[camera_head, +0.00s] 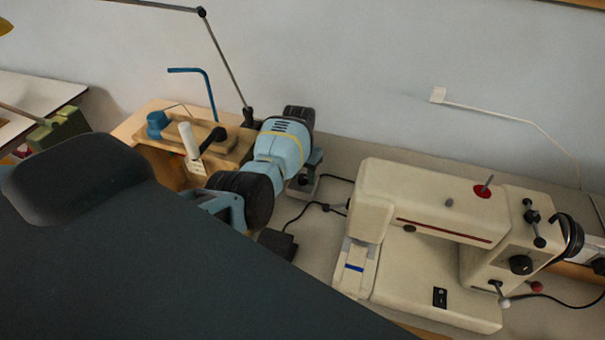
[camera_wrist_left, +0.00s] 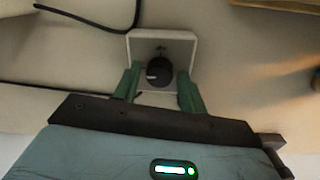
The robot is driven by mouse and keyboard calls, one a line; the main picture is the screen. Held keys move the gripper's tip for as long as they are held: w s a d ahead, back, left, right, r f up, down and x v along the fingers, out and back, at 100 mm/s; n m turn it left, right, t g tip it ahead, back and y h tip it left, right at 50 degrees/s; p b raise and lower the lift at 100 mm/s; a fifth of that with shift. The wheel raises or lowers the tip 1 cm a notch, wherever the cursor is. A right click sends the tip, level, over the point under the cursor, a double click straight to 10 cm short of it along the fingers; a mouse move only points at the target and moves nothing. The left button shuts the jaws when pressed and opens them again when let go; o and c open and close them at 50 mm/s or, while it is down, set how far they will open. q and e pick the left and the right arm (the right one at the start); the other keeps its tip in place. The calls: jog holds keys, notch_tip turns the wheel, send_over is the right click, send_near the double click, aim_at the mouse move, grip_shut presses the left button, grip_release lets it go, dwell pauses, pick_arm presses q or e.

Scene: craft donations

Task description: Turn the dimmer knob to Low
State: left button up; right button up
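The dimmer is a small pale box (camera_wrist_left: 187,45) with a round black knob (camera_wrist_left: 159,71) in the left wrist view. A short light mark shows at the knob's left side; no setting label is readable. My left gripper (camera_wrist_left: 159,78) is open, with one green finger on each side of the knob and a gap beside each. In the head view the box (camera_head: 302,187) is partly hidden below my left gripper (camera_head: 305,172), and the knob is hard to make out. My right gripper is in neither view.
A cream sewing machine (camera_head: 430,245) stands to the right. A wooden caddy (camera_head: 225,150) with tools is at the left. A black cable (camera_head: 325,207) and a dark block (camera_head: 278,243) lie close by. A lamp arm (camera_head: 226,60) rises behind.

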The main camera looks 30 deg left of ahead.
aim_at(301, 177)
pick_arm(q)
jog(key=shift+o, duration=0.9)
jog(key=shift+r, duration=0.15)
jog(key=shift+a+r, duration=0.15)
jog(key=shift+r, duration=1.75)
jog(key=shift+a+r, duration=0.1)
jog(key=shift+r, duration=1.8)
jog(key=shift+f, duration=0.1)
